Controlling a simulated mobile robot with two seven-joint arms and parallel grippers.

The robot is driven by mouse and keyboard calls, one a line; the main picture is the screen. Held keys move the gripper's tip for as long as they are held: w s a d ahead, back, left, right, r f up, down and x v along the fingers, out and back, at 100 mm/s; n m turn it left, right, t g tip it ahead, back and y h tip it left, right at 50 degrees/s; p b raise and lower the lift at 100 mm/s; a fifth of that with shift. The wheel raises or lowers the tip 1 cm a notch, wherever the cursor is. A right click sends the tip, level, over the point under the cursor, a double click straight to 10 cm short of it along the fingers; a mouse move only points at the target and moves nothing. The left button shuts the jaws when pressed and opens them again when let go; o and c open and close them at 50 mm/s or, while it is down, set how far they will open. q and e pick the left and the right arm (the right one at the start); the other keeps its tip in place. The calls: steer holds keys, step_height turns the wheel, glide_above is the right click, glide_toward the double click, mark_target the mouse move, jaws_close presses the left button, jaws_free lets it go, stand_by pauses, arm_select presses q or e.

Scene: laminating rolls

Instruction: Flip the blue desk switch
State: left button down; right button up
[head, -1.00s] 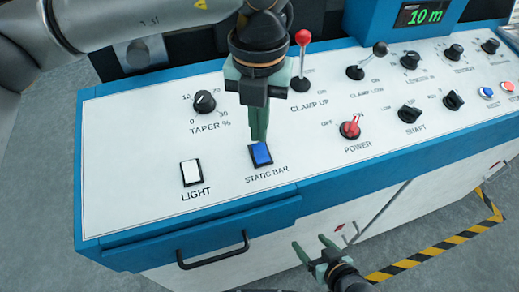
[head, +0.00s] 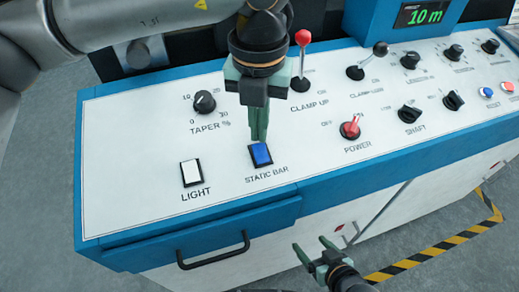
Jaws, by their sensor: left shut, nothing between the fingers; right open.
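The blue rocker switch (head: 261,155) labelled STATIC BAR sits in a black frame on the white panel, near the panel's front edge. My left gripper (head: 259,138) comes down from above with its green fingers shut and empty. Its fingertips are at the switch's back edge; I cannot tell whether they touch it. My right gripper (head: 317,249) is open and empty in front of the cabinet, low in the picture.
A white LIGHT switch (head: 191,173) lies to the left. The TAPER knob (head: 205,102) is behind it. The red CLAMP UP lever (head: 302,62) stands close to my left gripper. The red POWER switch (head: 350,128) is to the right. A drawer handle (head: 213,252) juts out in front.

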mark_target(259, 146)
arm_select(q)
steer(key=shift+f+b, duration=0.95)
steer(key=shift+f, duration=0.1)
stand_by(0.6)
steer(key=shift+r, duration=0.15)
steer(key=shift+r+p, duration=2.05)
steer(key=shift+r, duration=1.4)
